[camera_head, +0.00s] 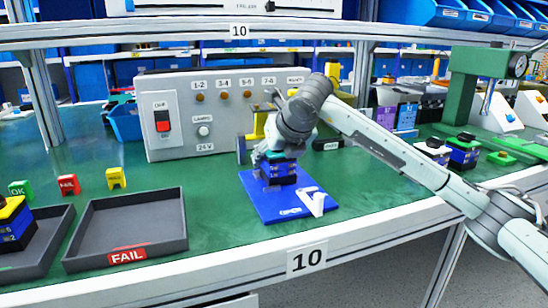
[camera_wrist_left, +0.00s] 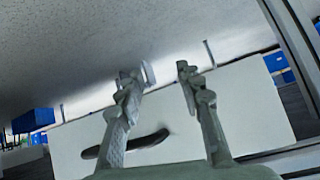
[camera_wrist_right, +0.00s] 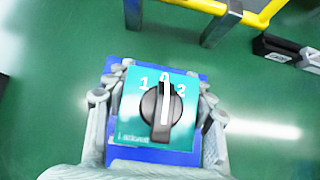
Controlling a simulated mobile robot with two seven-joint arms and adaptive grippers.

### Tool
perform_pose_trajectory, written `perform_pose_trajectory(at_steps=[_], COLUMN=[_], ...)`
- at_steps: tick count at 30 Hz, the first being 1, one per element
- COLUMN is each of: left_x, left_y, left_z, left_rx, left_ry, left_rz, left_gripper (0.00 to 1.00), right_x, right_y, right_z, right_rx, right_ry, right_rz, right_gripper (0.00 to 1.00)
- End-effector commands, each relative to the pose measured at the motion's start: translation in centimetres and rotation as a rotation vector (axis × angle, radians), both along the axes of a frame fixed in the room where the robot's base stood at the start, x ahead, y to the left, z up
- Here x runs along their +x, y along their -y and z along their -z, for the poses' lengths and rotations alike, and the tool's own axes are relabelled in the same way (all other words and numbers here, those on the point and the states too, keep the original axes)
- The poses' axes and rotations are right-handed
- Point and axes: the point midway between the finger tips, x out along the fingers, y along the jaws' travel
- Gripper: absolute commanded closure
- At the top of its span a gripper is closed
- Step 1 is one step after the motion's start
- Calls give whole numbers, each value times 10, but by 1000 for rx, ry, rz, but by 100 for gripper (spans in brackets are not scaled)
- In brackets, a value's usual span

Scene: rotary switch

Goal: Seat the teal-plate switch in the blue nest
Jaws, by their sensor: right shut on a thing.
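The teal-plate switch (camera_wrist_right: 128,128) has a black knob with a white line pointing at 0, between the marks 1 and 2. My right gripper (camera_wrist_right: 155,98) is shut on it, one finger along each side. In the head view the gripper hides most of the teal plate (camera_head: 284,155), and the dark switch body shows below it. The switch is upright over the back part of the blue nest (camera_head: 262,207). I cannot tell whether it touches the nest floor or hangs just above. My left gripper (camera_wrist_left: 164,74) is open and empty, away from the bench.
A grey test panel (camera_head: 215,118) stands behind the nest. A white clamp-like piece (camera_head: 314,202) is on the nest board's front right. A grey FAIL tray (camera_head: 130,222) lies to the left. More switches (camera_head: 465,150) and a green press (camera_head: 462,100) stand at right.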

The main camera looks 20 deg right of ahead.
Motion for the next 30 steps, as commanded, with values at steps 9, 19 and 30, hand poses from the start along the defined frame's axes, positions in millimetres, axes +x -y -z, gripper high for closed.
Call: perform_pose_trajectory(at_steps=[9, 19, 30], left_x=[2, -1, -10], left_y=[4, 4, -6], left_z=[-2, 0, 8], left_rx=[-8, -8, 15], left_ry=[20, 9, -52], left_rz=[8, 7, -13], left_gripper=[64, 64, 64], right_x=[0, 0, -27], right_y=[0, 0, 1], right_z=[0, 0, -32], right_rx=[0, 0, 0], right_ry=[0, 0, 6], right_rz=[0, 0, -1], right_gripper=[29, 25, 25])
